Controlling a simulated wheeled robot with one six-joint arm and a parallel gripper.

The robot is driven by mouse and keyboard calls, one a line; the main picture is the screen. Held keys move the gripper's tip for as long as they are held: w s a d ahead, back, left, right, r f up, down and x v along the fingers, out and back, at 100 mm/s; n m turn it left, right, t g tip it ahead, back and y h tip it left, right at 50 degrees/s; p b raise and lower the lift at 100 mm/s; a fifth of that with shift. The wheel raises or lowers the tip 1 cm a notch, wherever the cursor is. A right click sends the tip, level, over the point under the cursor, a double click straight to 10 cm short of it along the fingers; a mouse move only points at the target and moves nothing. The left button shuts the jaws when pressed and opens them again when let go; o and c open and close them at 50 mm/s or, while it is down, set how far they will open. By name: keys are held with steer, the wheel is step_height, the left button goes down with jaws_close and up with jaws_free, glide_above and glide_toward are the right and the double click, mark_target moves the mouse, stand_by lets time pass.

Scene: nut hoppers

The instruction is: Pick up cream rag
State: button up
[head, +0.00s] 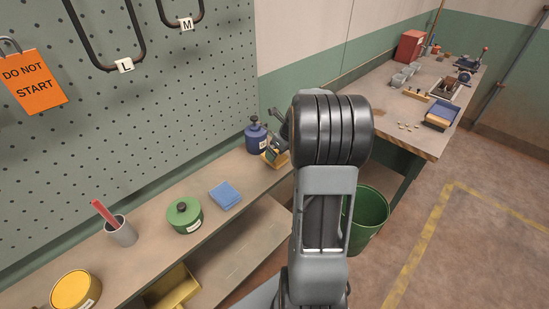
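I cannot make out a cream rag anywhere in the head view. A folded blue cloth (225,195) lies on the shelf top, left of my arm.
On the shelf (155,219) stand a dark blue pump can (256,138), a green lidded tin (185,216), a grey cup (121,232) and a yellow tin (76,290). A green bin (368,214) stands right of my arm, by a cluttered workbench (385,121). The right floor is clear.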

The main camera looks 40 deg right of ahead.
mark_target(278, 157)
steer(key=shift+x, duration=2.65)
steer(key=shift+s+d, duration=0.15)
steer(key=c, duration=1)
steer(key=shift+c, duration=0.2)
steer(key=shift+s+r, duration=0.2)
steer(key=shift+r, duration=0.25)
steer(key=r, duration=0.6)
steer(key=shift+s+d+r, duration=0.1)
steer(key=shift+s, duration=0.2)
steer(key=s+d+b, duration=0.3)
steer(key=s, duration=1.5)
steer(key=shift+s, duration=0.35)
steer(key=shift+d, duration=0.15)
